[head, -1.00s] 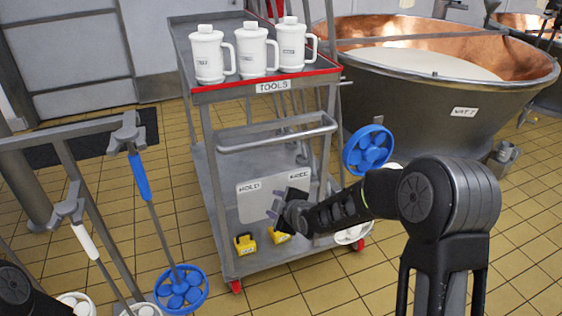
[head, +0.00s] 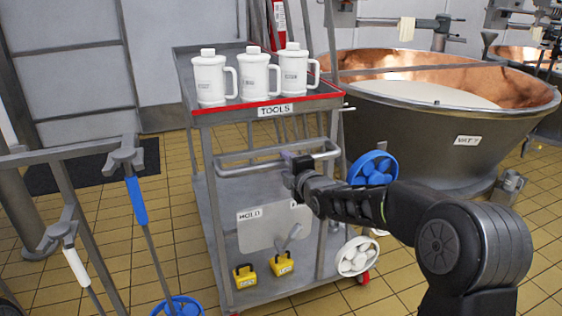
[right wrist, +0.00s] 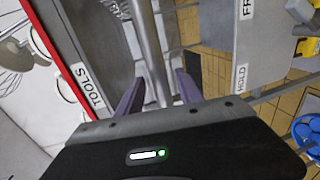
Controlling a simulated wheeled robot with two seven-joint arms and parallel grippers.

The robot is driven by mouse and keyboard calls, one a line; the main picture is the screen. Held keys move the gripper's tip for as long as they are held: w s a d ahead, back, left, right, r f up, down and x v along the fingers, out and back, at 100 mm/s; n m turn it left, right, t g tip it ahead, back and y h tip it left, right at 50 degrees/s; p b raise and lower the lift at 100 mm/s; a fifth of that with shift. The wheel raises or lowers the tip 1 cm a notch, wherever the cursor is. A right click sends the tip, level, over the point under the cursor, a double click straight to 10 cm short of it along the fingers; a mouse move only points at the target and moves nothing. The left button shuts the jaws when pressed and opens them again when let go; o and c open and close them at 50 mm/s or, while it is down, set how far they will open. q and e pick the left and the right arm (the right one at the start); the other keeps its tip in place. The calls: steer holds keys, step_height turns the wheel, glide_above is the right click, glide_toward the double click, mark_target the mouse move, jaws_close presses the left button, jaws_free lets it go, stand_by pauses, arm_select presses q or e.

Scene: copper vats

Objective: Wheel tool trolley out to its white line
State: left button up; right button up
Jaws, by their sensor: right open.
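The tool trolley (head: 212,235) stands upright ahead of me, grey with a red-edged top and a "TOOLS" label. Its push handle (head: 240,170) is a grey bar across the near side, below the top tray. My right gripper (head: 291,157) is at the right part of this handle. In the right wrist view its two purple fingers (right wrist: 158,92) are apart, with a metal bar (right wrist: 148,45) showing between them; I cannot tell whether they touch it. My left gripper is not in view. No white floor line shows.
Three white jugs (head: 211,82) stand on the trolley's top. Two yellow padlock-like items (head: 244,277) hang or sit low on it. A copper vat (head: 420,130) stands close on the right. A rack with a blue-handled tool (head: 137,200) is on the left. Tiled floor lies between.

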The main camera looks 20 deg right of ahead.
steer(key=x, duration=0.5)
steer(key=shift+f, duration=0.1)
jaws_close()
stand_by(0.3)
stand_by(1.0)
